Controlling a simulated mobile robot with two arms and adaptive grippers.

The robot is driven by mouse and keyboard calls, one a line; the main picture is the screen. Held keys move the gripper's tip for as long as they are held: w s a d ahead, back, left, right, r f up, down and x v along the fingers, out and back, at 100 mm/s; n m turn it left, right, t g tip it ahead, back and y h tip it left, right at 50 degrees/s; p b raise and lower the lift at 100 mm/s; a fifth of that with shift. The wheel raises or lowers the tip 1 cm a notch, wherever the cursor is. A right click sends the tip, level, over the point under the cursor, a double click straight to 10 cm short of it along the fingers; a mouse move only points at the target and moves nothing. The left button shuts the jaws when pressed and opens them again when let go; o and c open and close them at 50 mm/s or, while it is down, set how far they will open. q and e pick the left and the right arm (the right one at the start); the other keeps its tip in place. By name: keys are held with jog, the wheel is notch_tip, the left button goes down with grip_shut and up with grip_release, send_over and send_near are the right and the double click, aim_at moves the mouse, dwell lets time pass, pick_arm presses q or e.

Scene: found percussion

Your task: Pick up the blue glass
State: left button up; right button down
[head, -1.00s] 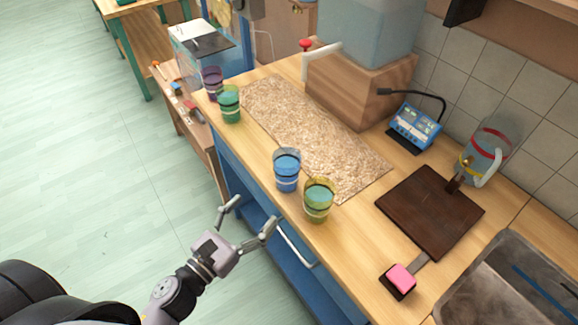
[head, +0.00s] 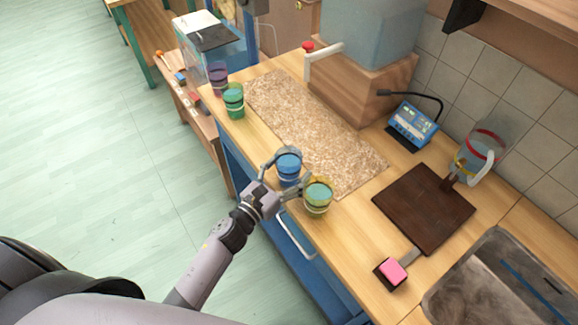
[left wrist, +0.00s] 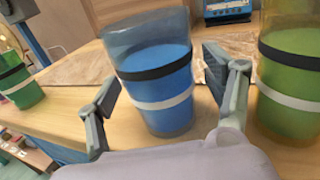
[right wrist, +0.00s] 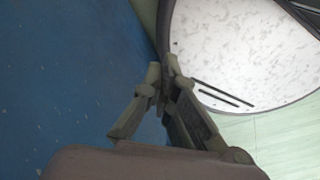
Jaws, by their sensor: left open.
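The blue glass (head: 288,167) stands upright on the wooden counter, near its front edge. It has a black band and a white band, seen in the left wrist view (left wrist: 160,95). My left gripper (head: 280,175) is open, with one finger on each side of the blue glass; it also shows in the left wrist view (left wrist: 165,95). Whether the fingers touch the glass I cannot tell. My right gripper (right wrist: 163,80) shows only in the right wrist view, away from the glass, with its fingertips close together and nothing seen between them.
A yellow-green glass (head: 318,197) stands close to the right of the blue glass, beside my left gripper's right finger. A green glass (head: 234,102) and a purple glass (head: 218,78) stand at the counter's far end. A speckled mat (head: 310,130) lies behind.

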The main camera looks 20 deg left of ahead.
pick_arm(q)
jog(key=c, duration=1.6)
